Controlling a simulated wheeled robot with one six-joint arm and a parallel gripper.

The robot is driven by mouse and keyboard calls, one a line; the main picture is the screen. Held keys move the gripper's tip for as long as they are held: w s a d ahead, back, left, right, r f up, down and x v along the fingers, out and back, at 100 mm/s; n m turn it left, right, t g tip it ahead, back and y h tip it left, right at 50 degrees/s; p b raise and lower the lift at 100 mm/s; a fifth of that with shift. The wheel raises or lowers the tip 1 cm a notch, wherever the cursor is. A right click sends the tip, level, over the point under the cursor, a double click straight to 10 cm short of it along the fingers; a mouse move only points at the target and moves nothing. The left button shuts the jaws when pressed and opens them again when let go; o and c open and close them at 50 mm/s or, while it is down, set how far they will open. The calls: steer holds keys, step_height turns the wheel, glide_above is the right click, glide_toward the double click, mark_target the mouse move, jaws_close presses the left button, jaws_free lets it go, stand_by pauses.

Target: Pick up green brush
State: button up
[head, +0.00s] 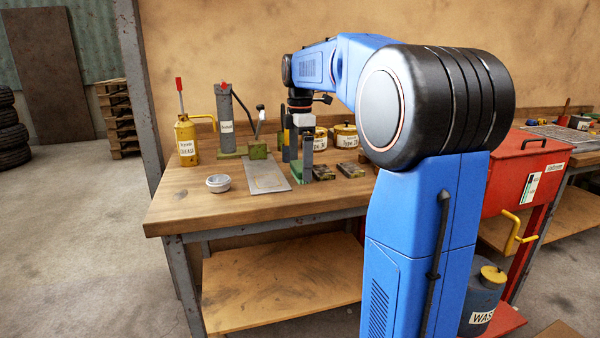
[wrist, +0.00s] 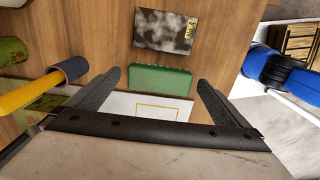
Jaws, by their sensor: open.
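The green brush (wrist: 161,80) shows in the wrist view as a green block lying on the wooden bench, between the tips of my gripper (wrist: 158,77) as seen from the wrist. My gripper is open, with one dark finger at each side of the brush and a visible gap on both sides. In the head view, the green brush (head: 299,172) is a small green patch under my gripper (head: 297,160), partly hidden by the fingers. The fingers point down at the bench; how high they are above it is hard to tell.
A grey plate (head: 266,176) lies left of the brush. Small dark blocks (head: 324,173) lie to its right. The bench's front left (head: 185,205) is clear.

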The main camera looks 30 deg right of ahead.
mark_target(300, 165)
steer(key=shift+f, duration=0.75)
steer(key=shift+c, duration=0.3)
steer(key=c, duration=1.2)
steer(key=shift+r, duration=0.15)
step_height(300, 165, up, 10)
steer(key=shift+f, duration=0.1)
